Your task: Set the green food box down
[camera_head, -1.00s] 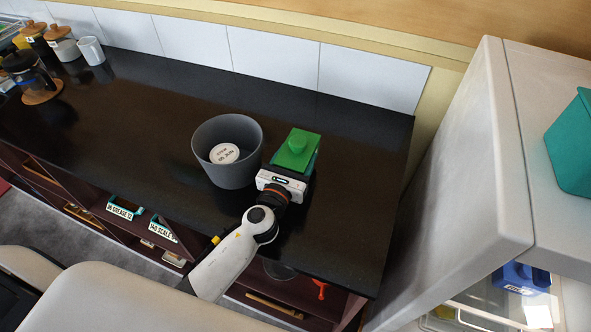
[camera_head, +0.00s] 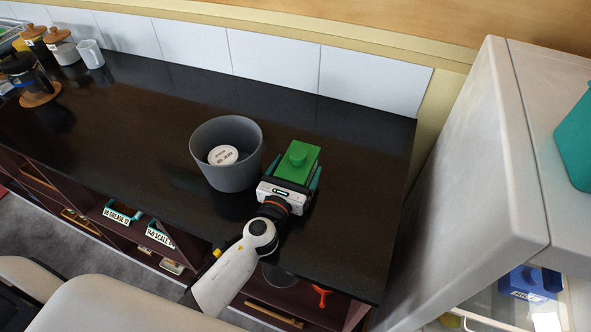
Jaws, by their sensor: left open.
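My left gripper (camera_head: 292,176) is open, with a teal finger on either side of the box. The gripper's white body hides the box's near side and its lower edge. My right gripper is not in view.
The grey round bin (camera_head: 231,176) stands close to the left of the box, with a white labelled disc (camera_head: 223,155) inside. A tall pale cabinet (camera_head: 465,160) rises beyond the counter's right end. The counter behind the box is clear. Jars and a white mug (camera_head: 91,54) stand far left.

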